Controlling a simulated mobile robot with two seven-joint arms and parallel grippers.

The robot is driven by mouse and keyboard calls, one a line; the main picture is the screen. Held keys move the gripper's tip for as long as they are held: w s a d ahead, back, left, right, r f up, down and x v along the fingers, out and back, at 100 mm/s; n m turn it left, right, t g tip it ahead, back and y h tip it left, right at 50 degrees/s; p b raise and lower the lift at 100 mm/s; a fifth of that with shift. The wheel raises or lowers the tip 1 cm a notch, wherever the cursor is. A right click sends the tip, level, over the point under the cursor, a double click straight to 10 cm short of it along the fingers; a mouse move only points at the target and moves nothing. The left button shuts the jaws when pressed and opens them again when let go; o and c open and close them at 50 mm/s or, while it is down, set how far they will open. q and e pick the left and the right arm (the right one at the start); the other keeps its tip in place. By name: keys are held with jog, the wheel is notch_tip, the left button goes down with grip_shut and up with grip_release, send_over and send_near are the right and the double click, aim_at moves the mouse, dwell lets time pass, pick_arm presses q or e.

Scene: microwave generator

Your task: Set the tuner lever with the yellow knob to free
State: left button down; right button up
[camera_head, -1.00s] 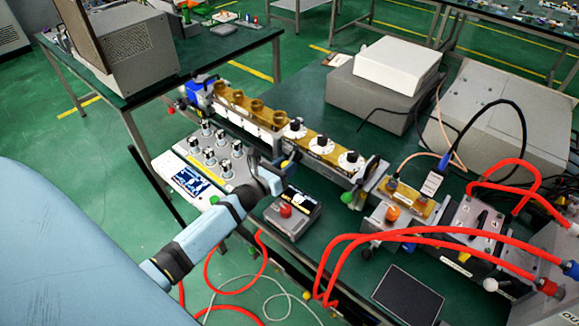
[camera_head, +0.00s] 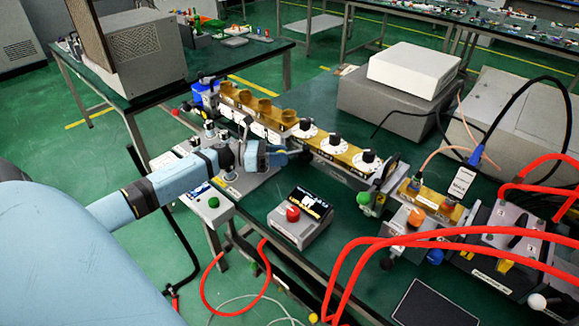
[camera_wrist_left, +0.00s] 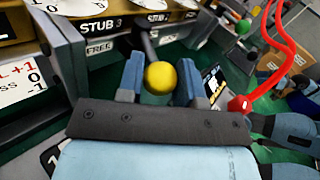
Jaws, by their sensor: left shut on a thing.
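The yellow knob (camera_wrist_left: 160,77) sits between the two fingers of my left gripper (camera_wrist_left: 158,82) in the left wrist view, and the gripper is shut on it. Its dark lever (camera_wrist_left: 143,40) runs from the knob up to the tuner. The FREE label (camera_wrist_left: 98,47) is just left of the lever, below the STUB 3 label (camera_wrist_left: 100,26). In the head view my left gripper (camera_head: 288,155) is at the near side of the brass tuner (camera_head: 335,149); the knob is hidden there. The lever's exact setting is hard to tell. My right gripper is not in view.
A box with a red button (camera_head: 292,213) stands right of my left forearm, close to the gripper. A green knob (camera_head: 363,198) is at the tuner's right end. Red hoses (camera_head: 400,240) cross the right side. A black tablet (camera_head: 420,303) lies at the front.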

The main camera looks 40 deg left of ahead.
pick_arm(q)
jog(key=shift+w+a+m, duration=0.1)
jog(key=shift+a+m, duration=0.05)
jog(key=shift+m, duration=0.15)
jog(key=shift+r, duration=0.1)
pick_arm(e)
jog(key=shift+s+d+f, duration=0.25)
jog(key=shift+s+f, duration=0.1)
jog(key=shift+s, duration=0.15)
pick_arm(q)
jog(key=c, duration=0.8)
grip_release()
jog(key=shift+w, duration=0.1)
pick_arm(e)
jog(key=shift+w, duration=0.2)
